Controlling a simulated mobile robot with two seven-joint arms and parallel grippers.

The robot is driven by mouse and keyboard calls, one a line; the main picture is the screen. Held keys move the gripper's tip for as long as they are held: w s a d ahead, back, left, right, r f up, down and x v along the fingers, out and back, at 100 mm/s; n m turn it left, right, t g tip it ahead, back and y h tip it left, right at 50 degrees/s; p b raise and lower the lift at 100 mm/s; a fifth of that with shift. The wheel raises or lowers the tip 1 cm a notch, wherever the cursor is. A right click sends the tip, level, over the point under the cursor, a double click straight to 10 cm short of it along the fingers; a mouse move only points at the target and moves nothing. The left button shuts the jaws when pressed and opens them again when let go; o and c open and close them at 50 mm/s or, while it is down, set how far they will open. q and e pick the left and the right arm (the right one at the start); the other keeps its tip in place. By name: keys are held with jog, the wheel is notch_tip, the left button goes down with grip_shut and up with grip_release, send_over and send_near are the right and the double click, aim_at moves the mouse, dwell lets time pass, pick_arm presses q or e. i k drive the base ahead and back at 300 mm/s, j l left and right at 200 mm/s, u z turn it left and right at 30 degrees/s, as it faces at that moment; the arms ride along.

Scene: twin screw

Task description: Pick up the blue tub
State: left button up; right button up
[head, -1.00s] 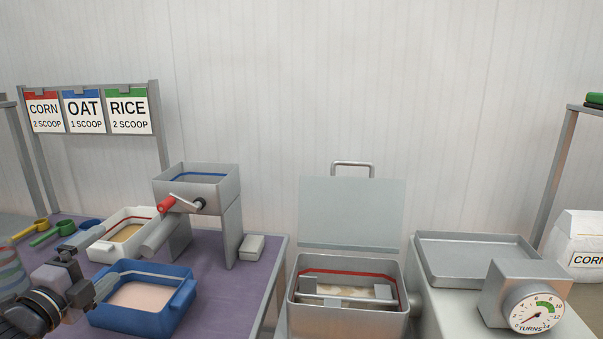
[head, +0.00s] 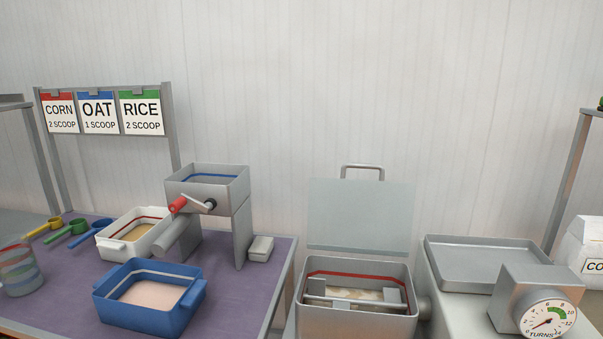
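The blue tub (head: 149,314) stands upright on the purple mat at the lower left of the head view. It has side handles and holds a pale pinkish fill. Neither of my grippers shows in the head view now. Nothing is touching the tub from what I can see.
A white tub (head: 115,250) with tan fill sits behind the blue tub, below a hand-cranked mill (head: 207,188). Scoops (head: 72,231) and a clear striped cup (head: 18,271) are at left. An open-lidded metal box (head: 357,320) and a tray (head: 484,262) stand to the right. The purple mat (head: 250,297) is bare right of the blue tub.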

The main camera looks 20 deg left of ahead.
aim_at(157, 299)
jog(key=u, duration=1.45)
jog(key=z, duration=1.75)
jog(key=u, duration=1.75)
